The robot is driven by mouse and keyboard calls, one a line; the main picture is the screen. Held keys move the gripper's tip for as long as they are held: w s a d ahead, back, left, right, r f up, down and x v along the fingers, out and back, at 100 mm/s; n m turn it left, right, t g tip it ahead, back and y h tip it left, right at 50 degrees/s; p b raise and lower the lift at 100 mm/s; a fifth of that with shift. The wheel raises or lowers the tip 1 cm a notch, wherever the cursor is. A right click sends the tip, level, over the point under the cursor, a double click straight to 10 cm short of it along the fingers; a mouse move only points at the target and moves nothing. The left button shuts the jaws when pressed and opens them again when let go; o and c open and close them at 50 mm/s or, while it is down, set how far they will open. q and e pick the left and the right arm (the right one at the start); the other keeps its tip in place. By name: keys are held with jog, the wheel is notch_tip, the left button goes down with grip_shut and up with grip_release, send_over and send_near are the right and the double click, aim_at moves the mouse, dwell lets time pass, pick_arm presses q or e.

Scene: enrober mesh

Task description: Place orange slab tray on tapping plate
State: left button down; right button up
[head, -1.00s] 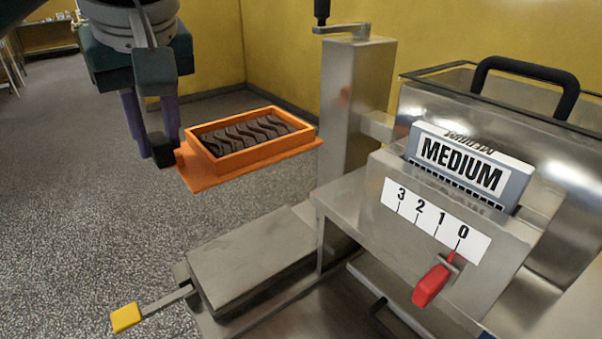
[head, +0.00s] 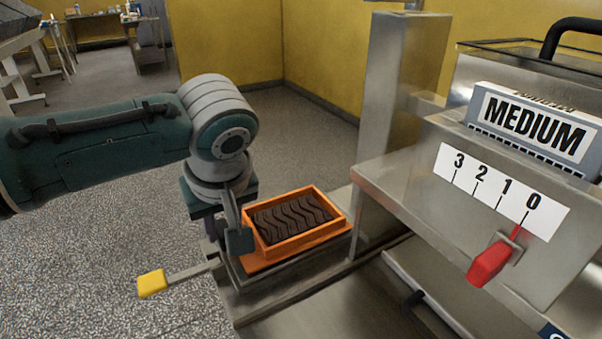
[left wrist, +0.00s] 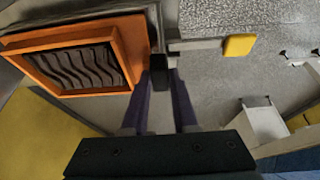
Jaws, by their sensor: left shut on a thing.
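The orange slab tray (head: 335,228), holding a dark wavy slab, is level over the tapping plate (head: 292,274), a grey metal block low on the machine. The tray covers most of the plate; I cannot tell whether they touch. In the left wrist view, the tray (left wrist: 128,50) is at upper left, beside the gripper's purple fingers (left wrist: 160,68). My right gripper is not in view.
A yellow-ended lever (head: 152,282) sticks out left of the plate. A steel column (head: 400,100) rises behind the tray. The machine body with a red lever (head: 490,262) and a MEDIUM sign (head: 535,122) stands to the right. Open floor lies at left.

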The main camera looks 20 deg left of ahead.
pick_arm(q)
jog(key=shift+f, duration=0.2)
jog(key=c, duration=0.7)
grip_release()
jog(key=p+v, duration=0.3)
jog(key=v, duration=0.9)
jog(key=s+d+f+m+h, duration=0.45)
jog(key=s+d+m, duration=0.2)
jog(key=s, duration=0.35)
jog(key=shift+s+a+m+t+y, duration=0.15)
jog(key=shift+s+a+m, duration=0.5)
jog(key=shift+s+m, duration=0.6)
jog(key=shift+s+a+m+t+y, duration=0.1)
jog(key=shift+s+a+m, duration=0.6)
jog(key=shift+s, duration=1.1)
jog(key=shift+s+a+m+t+y, duration=0.15)
jog(key=shift+s+a+m, duration=0.45)
jog(key=shift+s+m, duration=0.65)
jog(key=shift+s+n, duration=0.25)
jog(key=shift+s, duration=0.05)
